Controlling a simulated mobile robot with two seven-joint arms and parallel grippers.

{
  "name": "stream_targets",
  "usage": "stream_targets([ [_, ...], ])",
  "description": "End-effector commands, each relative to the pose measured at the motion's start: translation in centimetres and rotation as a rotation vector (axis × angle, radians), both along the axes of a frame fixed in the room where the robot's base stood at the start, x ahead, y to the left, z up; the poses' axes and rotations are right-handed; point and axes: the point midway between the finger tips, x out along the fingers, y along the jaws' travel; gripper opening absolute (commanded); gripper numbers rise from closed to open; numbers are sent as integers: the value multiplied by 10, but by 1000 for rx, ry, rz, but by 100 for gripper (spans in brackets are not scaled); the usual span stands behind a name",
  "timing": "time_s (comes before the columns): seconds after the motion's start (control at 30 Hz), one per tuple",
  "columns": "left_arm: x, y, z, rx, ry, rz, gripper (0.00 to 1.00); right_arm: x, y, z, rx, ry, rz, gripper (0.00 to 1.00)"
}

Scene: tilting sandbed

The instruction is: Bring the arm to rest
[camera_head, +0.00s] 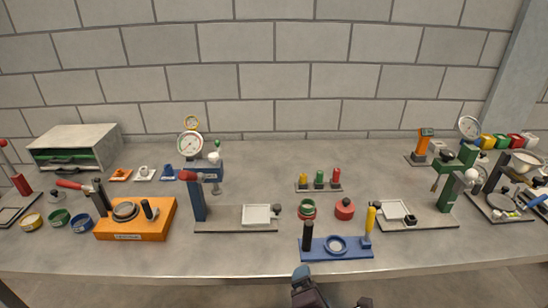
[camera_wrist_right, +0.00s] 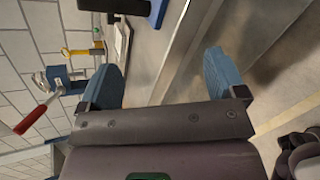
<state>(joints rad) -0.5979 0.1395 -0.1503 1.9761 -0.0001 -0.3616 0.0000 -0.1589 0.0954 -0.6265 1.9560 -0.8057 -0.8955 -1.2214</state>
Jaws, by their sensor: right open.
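My right gripper (camera_head: 301,273) shows at the bottom middle of the head view, just in front of the table's front edge, with its blue fingertips towards the table. In the right wrist view the same gripper (camera_wrist_right: 168,75) has its two blue fingers wide apart, with nothing between them but the bench edge and floor beyond. The nearest thing to it is a blue fixture (camera_head: 320,252) with a black post, standing on the table close to the front edge. The gripper does not touch it in the head view. My left gripper is not in view.
The long grey table (camera_head: 150,255) holds an orange fixture (camera_head: 160,222), a blue gauge press (camera_head: 198,200), a green gauge press (camera_head: 447,195), small red and green pots and a green-fronted box (camera_head: 75,148). A block wall stands behind. The front strip left of the blue fixture is bare.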

Motion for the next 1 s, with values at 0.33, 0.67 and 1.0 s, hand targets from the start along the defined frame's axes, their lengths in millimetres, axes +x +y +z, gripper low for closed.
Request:
stream_targets([
  [0.33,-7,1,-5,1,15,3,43,0,-22,-19,892,28,-222,90],
  [0.67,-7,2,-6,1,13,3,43,-31,-96,-50,1660,51,-565,90],
  [1.0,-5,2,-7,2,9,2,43,-103,-189,-96,1786,-8,-841,90],
])
